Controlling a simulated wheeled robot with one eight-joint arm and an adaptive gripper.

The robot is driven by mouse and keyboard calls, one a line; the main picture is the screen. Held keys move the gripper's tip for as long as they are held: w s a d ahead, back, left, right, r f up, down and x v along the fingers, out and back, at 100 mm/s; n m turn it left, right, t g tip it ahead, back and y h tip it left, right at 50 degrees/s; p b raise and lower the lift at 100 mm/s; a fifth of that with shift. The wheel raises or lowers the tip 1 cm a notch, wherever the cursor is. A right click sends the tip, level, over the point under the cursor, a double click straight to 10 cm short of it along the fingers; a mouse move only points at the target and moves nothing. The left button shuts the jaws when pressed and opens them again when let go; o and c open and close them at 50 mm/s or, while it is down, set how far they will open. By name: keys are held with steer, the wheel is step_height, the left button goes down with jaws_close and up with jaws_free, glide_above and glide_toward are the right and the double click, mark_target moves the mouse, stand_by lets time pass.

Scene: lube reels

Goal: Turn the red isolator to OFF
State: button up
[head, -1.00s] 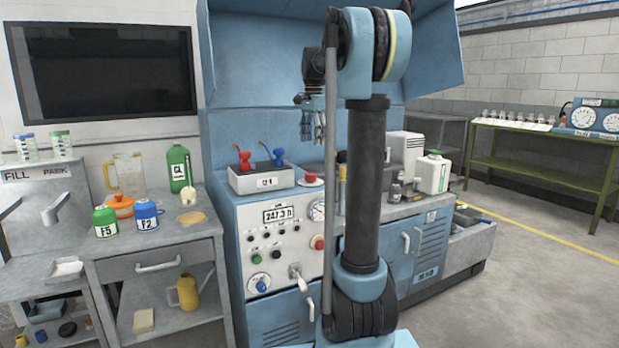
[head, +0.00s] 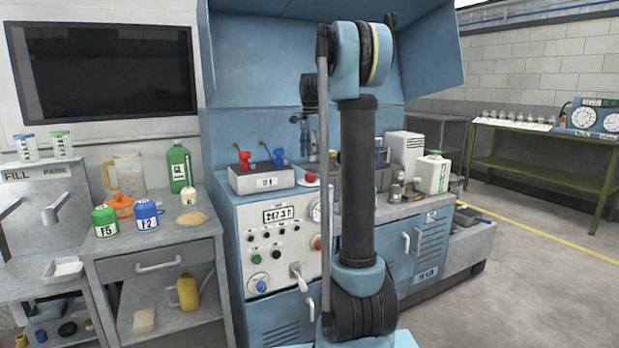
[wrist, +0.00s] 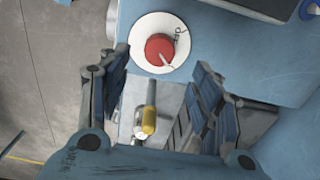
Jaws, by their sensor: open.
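The red isolator (head: 312,178) is a round red knob on a pale disc at the front of the blue bench, left of my arm in the head view. In the wrist view the red knob (wrist: 160,50) sits on its white disc with a pale pointer across it, slanting to the lower right.
A grey box (head: 262,180) with a red and a blue nozzle stands left of the isolator. A control panel (head: 283,245) with knobs and a red button is below. A yellow-banded item (wrist: 148,121) shows between my fingers. A white jug (head: 433,173) stands at right.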

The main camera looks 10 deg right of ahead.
mark_target(310, 173)
step_height(310, 173, down, 9)
steer(key=shift+r, duration=0.1)
stand_by(0.3)
steer(key=c, duration=1.1)
